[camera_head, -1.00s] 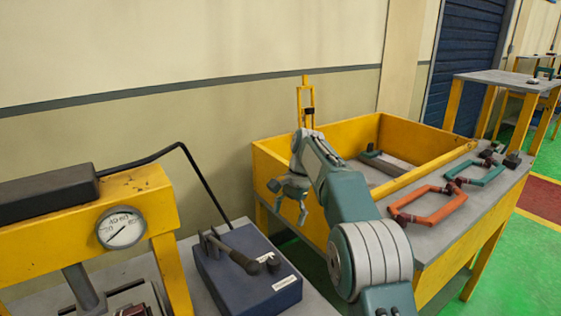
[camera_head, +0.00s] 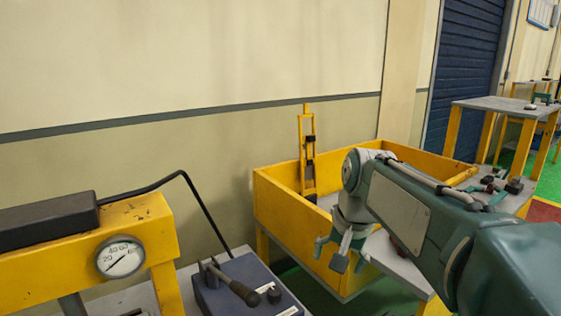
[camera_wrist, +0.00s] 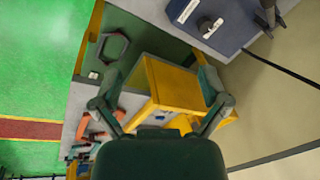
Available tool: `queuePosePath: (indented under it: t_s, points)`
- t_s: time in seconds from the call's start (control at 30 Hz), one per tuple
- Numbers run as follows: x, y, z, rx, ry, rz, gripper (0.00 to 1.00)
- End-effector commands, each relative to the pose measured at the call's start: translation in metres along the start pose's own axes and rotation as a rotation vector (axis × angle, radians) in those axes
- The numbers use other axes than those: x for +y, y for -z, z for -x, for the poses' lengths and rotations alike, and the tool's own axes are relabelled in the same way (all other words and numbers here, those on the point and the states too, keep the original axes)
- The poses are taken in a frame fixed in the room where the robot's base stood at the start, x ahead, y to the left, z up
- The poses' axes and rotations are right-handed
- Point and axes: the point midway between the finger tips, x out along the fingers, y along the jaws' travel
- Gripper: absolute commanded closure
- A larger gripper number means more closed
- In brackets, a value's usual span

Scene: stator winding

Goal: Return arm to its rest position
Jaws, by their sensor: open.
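My arm reaches in from the right edge of the head view. My gripper (camera_head: 345,257) is open and points downward, in front of the near wall of the yellow-walled bin (camera_head: 300,235). No object shows between its fingers. In the wrist view my gripper (camera_wrist: 157,85) has its two fingers spread to either side, with part of the yellow bin (camera_wrist: 175,88) in view between and beyond them. My forearm covers much of the workbench's right part in the head view.
A yellow press with a round gauge (camera_head: 121,257) stands at left, beside a blue lever box (camera_head: 240,285). A yellow upright stand (camera_head: 308,150) rises at the bin's back left. Orange frame parts (camera_wrist: 92,122) lie on the bench in the wrist view. Floor at left there is clear.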

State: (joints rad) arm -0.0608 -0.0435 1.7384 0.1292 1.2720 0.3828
Motion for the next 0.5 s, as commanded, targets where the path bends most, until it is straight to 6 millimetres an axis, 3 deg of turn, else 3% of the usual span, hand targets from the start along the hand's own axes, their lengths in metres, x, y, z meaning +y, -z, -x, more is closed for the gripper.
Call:
queuePosePath:
  t_s: [0.2,0.5]
  points:
    - [0.032,-0.043,0.007,0.091,-0.005,0.089,0.05]
    - [0.074,-0.100,-0.002,0.211,-0.027,0.218,0.05]
